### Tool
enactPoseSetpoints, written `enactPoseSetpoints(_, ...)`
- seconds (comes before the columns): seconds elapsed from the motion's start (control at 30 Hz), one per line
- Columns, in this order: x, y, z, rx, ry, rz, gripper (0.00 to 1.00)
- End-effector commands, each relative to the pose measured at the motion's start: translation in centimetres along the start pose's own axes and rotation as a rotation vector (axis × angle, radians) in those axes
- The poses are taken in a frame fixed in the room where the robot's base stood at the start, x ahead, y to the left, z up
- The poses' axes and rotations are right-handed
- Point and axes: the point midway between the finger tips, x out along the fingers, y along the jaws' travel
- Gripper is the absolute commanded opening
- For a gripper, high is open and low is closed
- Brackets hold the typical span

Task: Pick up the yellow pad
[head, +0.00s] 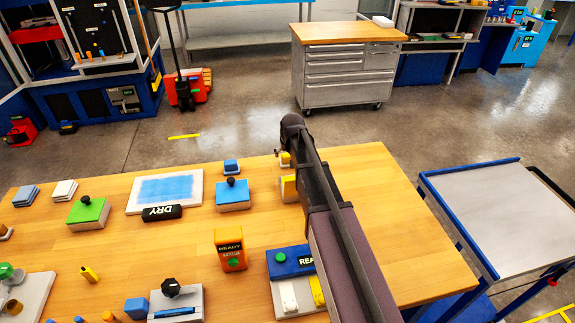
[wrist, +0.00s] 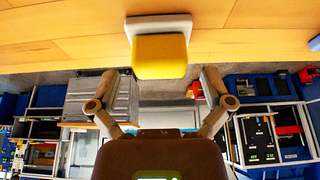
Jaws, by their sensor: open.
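In the wrist view a yellow pad (wrist: 160,56) sits against a pale grey-white base (wrist: 158,22) at the wooden tabletop. My gripper (wrist: 159,76) is open, with one finger on each side of the pad's lower edge in the picture. Neither finger visibly touches it. In the head view a yellow block (head: 289,188) on a pale base shows beside my arm, partly hidden by it. A smaller yellow block (head: 285,159) is just behind. I cannot tell which of these the wrist view shows. My fingers are hidden in the head view.
A metal-topped cart (head: 500,205) stands at right.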

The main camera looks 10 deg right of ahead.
Motion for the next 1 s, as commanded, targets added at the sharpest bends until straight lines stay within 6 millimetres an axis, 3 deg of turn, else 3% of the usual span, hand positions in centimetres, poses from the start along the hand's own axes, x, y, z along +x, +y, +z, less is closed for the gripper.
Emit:
enactPoseSetpoints(0.2,1.12,-0.03,0.02,-0.001,0.0,0.0,1.0)
enactPoseSetpoints(0.8,1.07,-0.08,0.0,-0.001,0.0,0.0,1.0)
enactPoseSetpoints(0.87,1.07,-0.09,0.0,-0.001,0.0,-0.001,0.85)
enactPoseSetpoints(1.0,1.08,-0.09,0.0,-0.001,0.0,-0.001,0.44)
